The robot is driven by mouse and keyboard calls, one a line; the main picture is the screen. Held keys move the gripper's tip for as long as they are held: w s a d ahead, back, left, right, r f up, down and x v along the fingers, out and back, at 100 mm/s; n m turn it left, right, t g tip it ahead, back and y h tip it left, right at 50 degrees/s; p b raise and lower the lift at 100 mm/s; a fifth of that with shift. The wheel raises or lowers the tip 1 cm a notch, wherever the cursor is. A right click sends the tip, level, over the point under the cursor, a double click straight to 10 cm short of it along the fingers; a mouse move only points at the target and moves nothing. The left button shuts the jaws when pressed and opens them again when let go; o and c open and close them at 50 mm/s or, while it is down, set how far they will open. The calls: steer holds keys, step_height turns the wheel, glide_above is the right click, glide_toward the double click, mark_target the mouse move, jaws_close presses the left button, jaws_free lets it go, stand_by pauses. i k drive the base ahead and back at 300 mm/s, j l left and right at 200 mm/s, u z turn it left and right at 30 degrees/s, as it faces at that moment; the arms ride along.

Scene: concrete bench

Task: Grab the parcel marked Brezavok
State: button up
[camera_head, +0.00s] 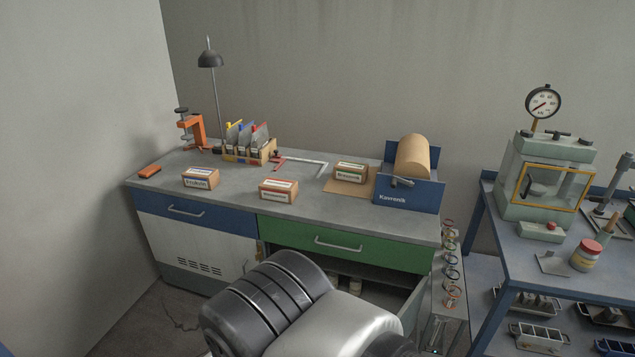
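Three small brown parcels with white labels lie on the grey bench top (230,200). The right parcel (351,173) has a green-edged label that seems to read Brezavok, though the print is small. It sits on or against a flat brown sheet, left of the blue paper-roll stand. The middle parcel (278,190) has a red-edged label that I cannot read. The left parcel (200,178) has a blue-edged label, also hard to read. Part of my arm shows at the bottom, in front of the bench, but my gripper is not in view.
A blue stand (408,190) with a brown paper roll is at the bench's right end. A side table (520,235) with a gauge press is right.

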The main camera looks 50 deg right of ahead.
mark_target(353, 172)
steer(key=z, duration=1.2)
